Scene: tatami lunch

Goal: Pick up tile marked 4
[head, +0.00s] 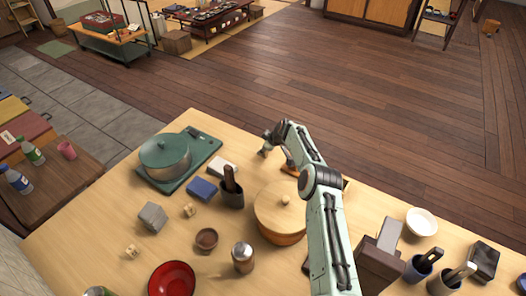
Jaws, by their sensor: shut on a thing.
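My gripper (266,151) is at the far edge of the wooden table, beyond the round wooden tub, with its fingers pointing down. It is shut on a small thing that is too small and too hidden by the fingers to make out. No mark 4 can be read anywhere. Two small tan blocks, one (189,210) near the blue box and one (131,251) further front left, lie on the table; I cannot tell whether they are tiles.
A green pot (165,157) stands on a stove at the back left. A white bowl (421,221) is at right. The left front has bare table.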

